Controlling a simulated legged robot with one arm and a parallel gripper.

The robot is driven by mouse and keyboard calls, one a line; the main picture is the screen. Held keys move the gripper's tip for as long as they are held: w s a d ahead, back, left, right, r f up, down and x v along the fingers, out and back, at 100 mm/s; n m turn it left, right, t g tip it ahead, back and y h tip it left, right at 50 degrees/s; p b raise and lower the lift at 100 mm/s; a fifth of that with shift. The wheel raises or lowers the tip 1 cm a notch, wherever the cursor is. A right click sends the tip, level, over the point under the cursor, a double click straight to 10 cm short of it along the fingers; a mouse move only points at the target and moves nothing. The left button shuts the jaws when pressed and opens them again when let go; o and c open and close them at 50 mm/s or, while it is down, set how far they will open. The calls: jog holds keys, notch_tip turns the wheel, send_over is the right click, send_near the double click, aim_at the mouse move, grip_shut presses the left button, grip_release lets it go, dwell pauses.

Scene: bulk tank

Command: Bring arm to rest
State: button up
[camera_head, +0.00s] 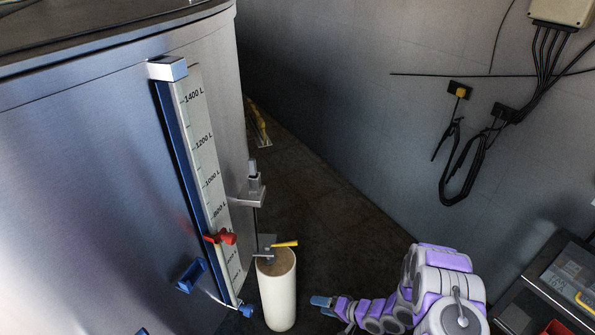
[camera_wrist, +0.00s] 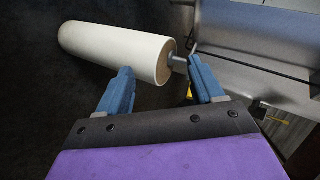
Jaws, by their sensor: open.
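My gripper (camera_head: 322,304) is at the lower middle of the head view, at the end of my purple and grey arm. Its blue jaws point left, toward a white cylinder (camera_head: 278,292), with a gap between them. In the wrist view my gripper (camera_wrist: 160,72) shows two blue fingers spread apart, with nothing held between them. The white cylinder (camera_wrist: 105,46) lies beyond the fingertips there, its tan end face turned toward the right finger.
A large steel tank (camera_head: 90,180) fills the left, with a litre scale (camera_head: 205,160) and a red marker (camera_head: 222,237). A yellow-handled valve (camera_head: 285,244) is above the cylinder. Cables (camera_head: 465,160) hang on the right wall. A dark cart (camera_head: 560,285) stands lower right. Floor behind the cylinder is clear.

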jog(key=w+d+r+n+h, duration=0.1)
jog(key=w+d+r+h, duration=0.35)
jog(key=d, duration=0.25)
jog(key=w+d+r+n+h, duration=0.1)
jog(key=w+d+r+h, duration=0.25)
jog(key=d+r, duration=0.3)
jog(key=s+d+r+g+h, duration=0.1)
jog(key=s+d+r+h, duration=0.2)
jog(key=r, duration=0.5)
jog(key=s+d+r+h, duration=0.2)
jog(key=s+d+r, duration=0.1)
jog(key=r, duration=0.5)
jog(key=s+a+r+g, duration=0.3)
jog(key=s+r, duration=0.8)
jog(key=s, duration=0.5)
jog(key=s+a+r+g, duration=0.1)
jog(key=s+a, duration=0.2)
jog(key=s, duration=0.4)
jog(key=s+a+r+n+g+y, duration=0.1)
jog(key=s+a+r, duration=0.1)
jog(key=s+a, duration=0.2)
jog(key=s+a+r+g+y, duration=0.1)
jog(key=s+a, duration=0.3)
jog(key=s, duration=0.6)
jog(key=shift+a+r+g, duration=0.25)
jog(key=shift+r+g, duration=0.15)
jog(key=shift+r, duration=0.25)
